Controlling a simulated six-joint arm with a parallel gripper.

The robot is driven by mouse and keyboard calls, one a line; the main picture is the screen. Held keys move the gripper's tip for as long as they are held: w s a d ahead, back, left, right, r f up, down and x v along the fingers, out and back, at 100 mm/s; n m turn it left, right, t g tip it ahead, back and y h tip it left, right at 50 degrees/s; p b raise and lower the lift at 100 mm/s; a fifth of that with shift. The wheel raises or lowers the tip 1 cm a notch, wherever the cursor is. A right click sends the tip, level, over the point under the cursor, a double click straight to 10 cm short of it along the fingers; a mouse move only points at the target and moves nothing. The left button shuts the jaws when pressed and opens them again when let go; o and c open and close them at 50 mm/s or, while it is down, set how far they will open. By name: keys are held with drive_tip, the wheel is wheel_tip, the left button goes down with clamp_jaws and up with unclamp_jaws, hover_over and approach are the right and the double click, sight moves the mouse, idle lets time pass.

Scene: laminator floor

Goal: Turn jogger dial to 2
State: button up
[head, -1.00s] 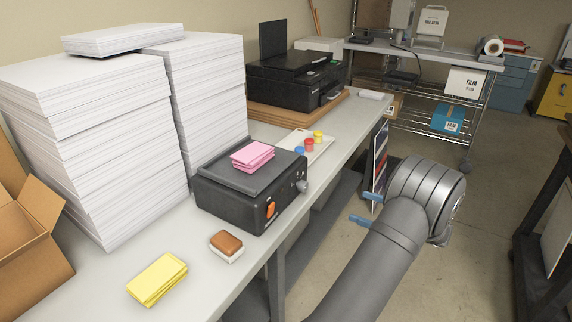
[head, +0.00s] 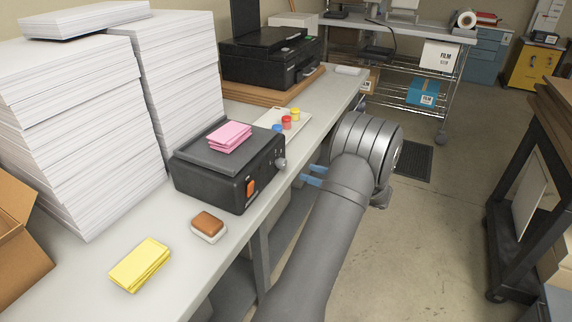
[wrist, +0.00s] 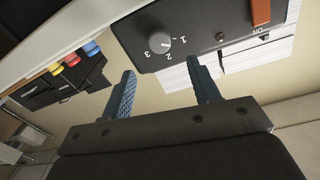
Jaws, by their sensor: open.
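The jogger (head: 205,183) is a black box on the bench with a pink paper stack on top. Its grey dial (head: 281,164) sits on the front panel, right of the orange switch. In the wrist view the dial (wrist: 160,42) shows close, with the marks 1, 2 and 3 around it; I cannot tell clearly which one it points at. My gripper (head: 304,173) is open, its blue fingers pointing at the panel just right of the dial. In the wrist view the gripper (wrist: 162,66) has its fingers apart and empty, the dial lying ahead between their tips.
The orange switch (head: 250,188) is beside the dial. Pink paper (head: 229,137) lies on the jogger. A brown-and-white block (head: 208,226) and yellow paper (head: 140,264) lie in front of it. Tall paper stacks (head: 85,130) stand left, a printer (head: 268,62) behind.

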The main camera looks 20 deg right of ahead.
sight(285, 164)
drive_tip(key=x, duration=0.9)
drive_tip(key=shift+w+a, duration=0.1)
drive_tip(key=shift+a, duration=0.05)
drive_tip(key=c, duration=1)
drive_tip(key=shift+m, duration=0.4)
drive_tip(key=m, duration=0.5)
drive_tip(key=shift+m, duration=0.3)
drive_tip(key=m, duration=0.5)
drive_tip(key=shift+g, duration=0.3)
